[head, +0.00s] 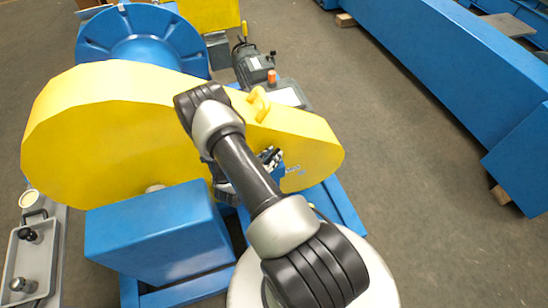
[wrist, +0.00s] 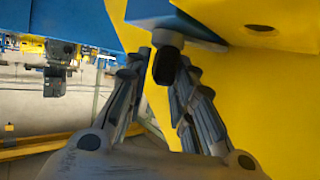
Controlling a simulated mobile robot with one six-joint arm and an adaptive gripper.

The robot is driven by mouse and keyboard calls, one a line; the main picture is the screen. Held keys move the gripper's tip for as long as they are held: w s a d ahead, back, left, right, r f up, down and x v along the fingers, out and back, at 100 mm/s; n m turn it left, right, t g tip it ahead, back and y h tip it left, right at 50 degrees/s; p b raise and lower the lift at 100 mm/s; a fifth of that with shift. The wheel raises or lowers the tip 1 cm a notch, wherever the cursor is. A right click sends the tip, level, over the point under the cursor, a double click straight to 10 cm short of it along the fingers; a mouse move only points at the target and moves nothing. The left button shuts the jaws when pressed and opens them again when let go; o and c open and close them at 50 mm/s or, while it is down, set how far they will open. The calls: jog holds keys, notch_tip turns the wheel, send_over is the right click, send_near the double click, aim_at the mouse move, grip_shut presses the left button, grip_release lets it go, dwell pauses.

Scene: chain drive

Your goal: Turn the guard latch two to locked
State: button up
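The yellow chain guard (head: 110,120) stands in front of my arm in the head view, and its yellow face also fills the right of the wrist view (wrist: 250,90). In the wrist view, a black latch handle (wrist: 167,62) sticks out below a blue plate (wrist: 180,18) on the guard. My gripper (wrist: 164,62) has its fingers apart on both sides of the handle. The handle looks nearer the right finger, with a narrow gap to the left one. In the head view my arm hides most of the latch and gripper (head: 270,158).
A yellow lifting handle (head: 258,103) stands on the guard's top edge. A blue box (head: 155,235) is at its front left, a grey motor (head: 255,68) behind it. A grey tray (head: 35,255) is at far left. Bare floor (head: 400,150) lies to the right, before a long blue beam (head: 450,60).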

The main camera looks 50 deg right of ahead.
jog(key=shift+w+d+f, duration=0.1)
jog(key=shift+d+f, duration=0.15)
jog(key=shift+d, duration=0.45)
jog(key=shift+c, duration=0.3)
grip_shut()
